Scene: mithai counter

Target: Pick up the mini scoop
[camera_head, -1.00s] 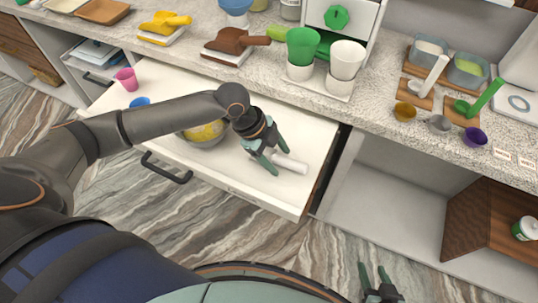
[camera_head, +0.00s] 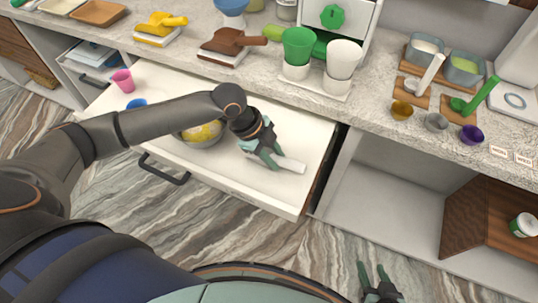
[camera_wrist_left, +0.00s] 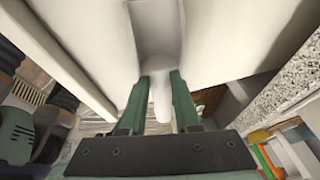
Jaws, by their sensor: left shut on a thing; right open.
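The mini scoop (camera_head: 290,165) is white and lies in the open white drawer, toward its right end. In the left wrist view its flat scoop part (camera_wrist_left: 157,28) points away from me, and its handle sits between the fingers. My left gripper (camera_head: 271,160) is shut on the handle, low over the drawer floor; its green fingers (camera_wrist_left: 161,82) show on both sides of the handle. In the head view the gripper hides part of the scoop. My right gripper (camera_head: 372,278) is open and empty, at the bottom edge, away from the drawer.
The drawer (camera_head: 225,168) also holds a bowl with yellow contents (camera_head: 203,133), a pink cup (camera_head: 123,81) and a blue item (camera_head: 136,103). An open cabinet is at right.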

